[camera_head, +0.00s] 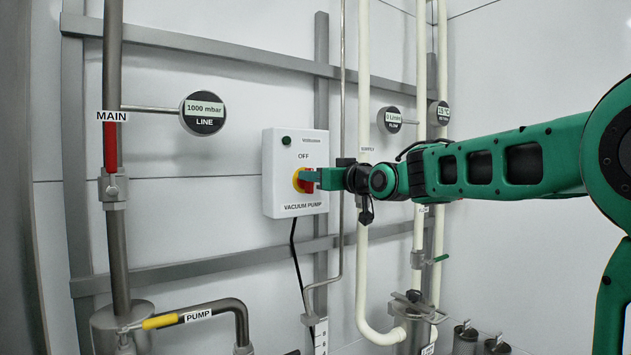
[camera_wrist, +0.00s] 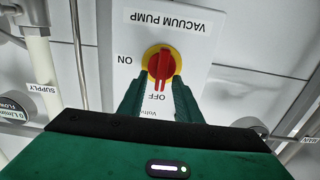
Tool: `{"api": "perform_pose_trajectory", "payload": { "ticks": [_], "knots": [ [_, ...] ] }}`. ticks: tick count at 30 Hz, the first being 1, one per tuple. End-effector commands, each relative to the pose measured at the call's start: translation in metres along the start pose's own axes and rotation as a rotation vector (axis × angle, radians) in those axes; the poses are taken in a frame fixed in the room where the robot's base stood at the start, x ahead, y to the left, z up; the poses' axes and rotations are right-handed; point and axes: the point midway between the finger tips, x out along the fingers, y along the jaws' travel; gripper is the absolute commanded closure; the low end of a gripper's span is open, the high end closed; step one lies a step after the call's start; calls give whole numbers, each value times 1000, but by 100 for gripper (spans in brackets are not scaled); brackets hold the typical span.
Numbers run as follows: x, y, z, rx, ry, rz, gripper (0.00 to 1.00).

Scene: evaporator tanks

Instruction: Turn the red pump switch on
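The red pump switch (camera_head: 305,181) is a red rotary handle on a yellow disc, on a white box (camera_head: 284,208) labelled VACUUM PUMP. In the wrist view, which is upside down, the red handle (camera_wrist: 160,64) points at the OFF label; ON is printed to the left. My gripper (camera_head: 317,179) reaches the switch from the right in the head view. In the wrist view my gripper (camera_wrist: 158,84) is open, with one green finger on each side of the handle's end. Gaps show between the handle and both fingers. In the head view, my gripper covers part of the switch.
A small dark green lamp (camera_head: 286,140) is on the box. A SUPPLY pipe (camera_head: 363,235) stands close to its right. The MAIN pipe with a red handle (camera_head: 110,146) and the LINE gauge (camera_head: 203,113) are left. A yellow PUMP handle (camera_head: 160,321) is lower left.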

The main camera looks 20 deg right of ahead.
Motion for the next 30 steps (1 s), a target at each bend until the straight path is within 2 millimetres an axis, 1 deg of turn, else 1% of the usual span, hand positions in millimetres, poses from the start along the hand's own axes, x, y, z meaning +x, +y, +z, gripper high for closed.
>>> {"api": "perform_pose_trajectory", "payload": {
  "ticks": [8, 9, 10, 11, 12, 13, 15, 16, 18, 23, 30],
  "knots": [
    [2, 0, 0, 0, 0, 0, 69],
    [2, 0, 0, 0, 0, 0, 74],
    [2, 0, 0, 0, 0, 0, 81],
    [2, 0, 0, 0, 0, 0, 88],
    [2, 0, 0, 0, 0, 0, 97],
    [2, 0, 0, 0, 0, 0, 100],
    [2, 0, 0, 0, 0, 0, 100],
    [-1, 8, 0, 0, 0, 3, 100],
    [0, 5, 0, 1, 0, 3, 100],
    [1, 4, 0, 23, 0, 5, 100],
    [1, 5, 0, 139, 0, 5, 100]
  ]
}}
